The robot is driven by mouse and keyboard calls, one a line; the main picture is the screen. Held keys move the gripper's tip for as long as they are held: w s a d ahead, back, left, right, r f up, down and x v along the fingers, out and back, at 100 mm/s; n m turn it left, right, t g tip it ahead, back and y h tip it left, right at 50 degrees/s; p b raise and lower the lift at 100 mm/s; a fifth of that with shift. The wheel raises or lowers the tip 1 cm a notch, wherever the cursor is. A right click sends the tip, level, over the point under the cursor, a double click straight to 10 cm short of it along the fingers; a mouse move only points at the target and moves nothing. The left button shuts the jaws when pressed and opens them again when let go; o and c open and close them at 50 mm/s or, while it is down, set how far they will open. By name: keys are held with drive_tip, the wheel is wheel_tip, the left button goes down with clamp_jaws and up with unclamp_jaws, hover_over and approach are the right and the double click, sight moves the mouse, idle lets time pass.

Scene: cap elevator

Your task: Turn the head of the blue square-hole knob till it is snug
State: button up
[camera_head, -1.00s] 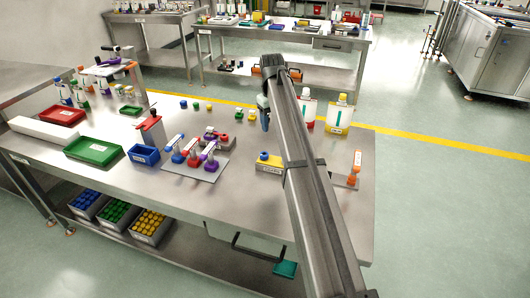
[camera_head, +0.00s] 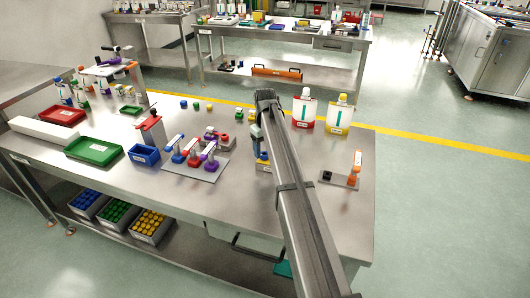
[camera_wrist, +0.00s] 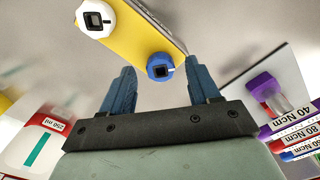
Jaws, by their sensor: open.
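The blue square-hole knob (camera_wrist: 161,67) sits at the near end of a yellow block (camera_wrist: 140,30) in the wrist view. A white knob (camera_wrist: 96,18) with a square hole is at the block's other side. My gripper (camera_wrist: 162,74) is open, with one blue finger on each side of the blue knob, apart from it in the picture. I cannot tell how far above the knob the fingertips are.
A grey plate (camera_head: 208,172) with several coloured torque tools stands to the left, near a blue bin (camera_head: 144,154). Red (camera_head: 304,112) and yellow (camera_head: 338,114) bottles stand behind my arm. An orange tool (camera_head: 357,160) stands at right. The bench front is clear.

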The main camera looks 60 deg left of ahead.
drive_tip(key=shift+f, duration=0.85)
drive_tip(key=shift+c, duration=0.3)
drive_tip(key=c, duration=1)
drive_tip(key=m, duration=0.6)
drive_tip(key=shift+s+m, duration=0.15)
drive_tip(key=shift+m, duration=0.15)
drive_tip(key=m, duration=0.6)
drive_tip(key=shift+a, duration=0.1)
